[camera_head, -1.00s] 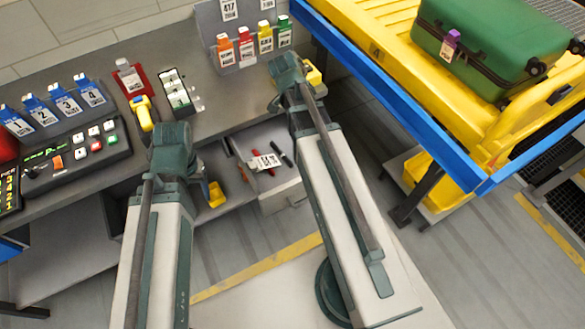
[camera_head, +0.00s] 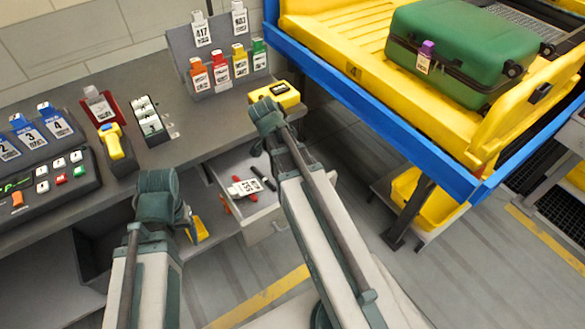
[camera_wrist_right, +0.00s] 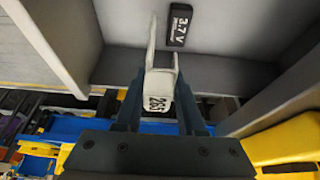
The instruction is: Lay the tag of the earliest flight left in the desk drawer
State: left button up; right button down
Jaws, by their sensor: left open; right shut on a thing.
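My right gripper (camera_wrist_right: 160,92) is shut on a white tag (camera_wrist_right: 157,106) printed 265, whose strap points up the right wrist view. In the head view my right arm hides most of that gripper. An open drawer (camera_head: 262,206) under the desk holds a white numbered tag (camera_head: 243,187), a red item (camera_head: 224,204) and a dark item (camera_head: 263,178). I cannot read that tag surely. My left gripper (camera_head: 187,222) is open and empty below the desk's front edge, left of the drawer.
A rack (camera_head: 187,72) holds white, orange, red, yellow and green tags. Blue tags (camera_head: 30,138) stand left. A yellow device (camera_head: 274,94) is near the desk's right edge. A green suitcase (camera_head: 450,45) lies on the yellow conveyor tray (camera_head: 335,55). The right wrist view shows a black 3.7 V block (camera_wrist_right: 180,25).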

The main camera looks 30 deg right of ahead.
jog(key=shift+f, duration=0.1)
notch_tip(320, 180, down, 4)
jog(key=b, duration=0.3)
jog(key=shift+r+b, duration=0.25)
jog(key=shift+b, duration=0.05)
jog(key=shift+f, duration=0.15)
jog(key=c, duration=0.5)
grip_release()
